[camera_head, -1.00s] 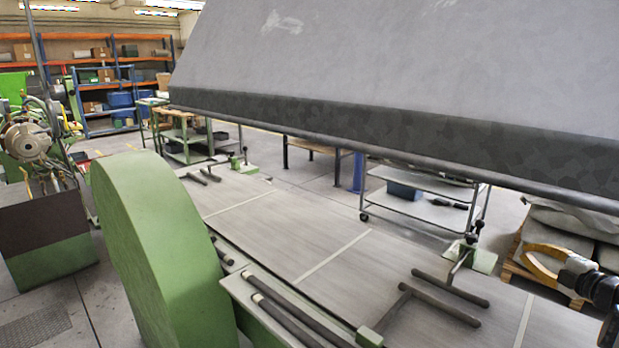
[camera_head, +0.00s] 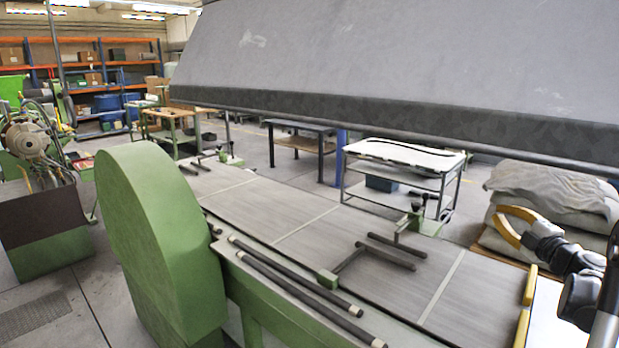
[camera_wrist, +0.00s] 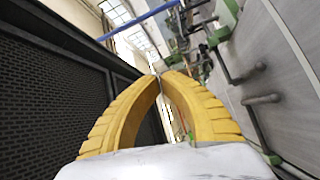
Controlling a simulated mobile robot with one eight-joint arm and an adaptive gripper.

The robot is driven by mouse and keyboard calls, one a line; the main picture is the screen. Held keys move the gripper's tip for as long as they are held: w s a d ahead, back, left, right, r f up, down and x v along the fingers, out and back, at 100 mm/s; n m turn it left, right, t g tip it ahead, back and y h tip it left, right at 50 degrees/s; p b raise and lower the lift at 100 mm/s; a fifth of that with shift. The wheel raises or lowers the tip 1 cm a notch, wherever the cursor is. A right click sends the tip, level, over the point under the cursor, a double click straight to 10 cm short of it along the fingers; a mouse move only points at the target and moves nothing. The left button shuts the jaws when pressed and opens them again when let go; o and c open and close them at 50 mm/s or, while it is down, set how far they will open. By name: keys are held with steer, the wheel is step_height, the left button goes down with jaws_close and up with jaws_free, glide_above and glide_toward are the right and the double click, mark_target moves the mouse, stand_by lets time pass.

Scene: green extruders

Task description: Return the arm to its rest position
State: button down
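My gripper (camera_head: 499,213) has two curved yellow fingers and is at the right of the head view, in front of the stacked grey sacks in the picture. My dark and grey arm links run from it to the right edge. In the wrist view my gripper (camera_wrist: 163,74) has its fingertips together, with nothing visible held between them. A dark mesh panel (camera_wrist: 50,105) fills the left of the wrist view, and the grey machine bed lies to the right of the fingers.
A green rounded housing (camera_head: 150,245) stands at the left of the long grey bed (camera_head: 290,225). A large grey hood (camera_head: 400,70) hangs above. A white-topped trolley (camera_head: 405,153) and grey sacks (camera_head: 550,185) stand behind. Open floor shows around the trolley.

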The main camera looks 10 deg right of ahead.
steer(key=a+r+m+h, duration=0.5)
steer(key=a+r+m, duration=0.3)
steer(key=r, duration=0.4)
steer(key=s+a+m+g+h, duration=0.2)
steer(key=s+a+m, duration=0.2)
steer(key=a, duration=0.4)
steer(key=s+a+f+m+g+y, duration=0.1)
steer(key=s+a+f+g+y, duration=0.2)
steer(key=s+a+f, duration=0.8)
steer(key=s+a+f+m+g+y, duration=0.2)
steer(key=s+a+f+g+y, duration=0.2)
steer(key=s+a+f, duration=0.7)
steer(key=s+a+g, duration=0.2)
steer(key=a, duration=0.3)
steer(key=shift+a+f, duration=0.2)
steer(key=shift+a, duration=0.2)
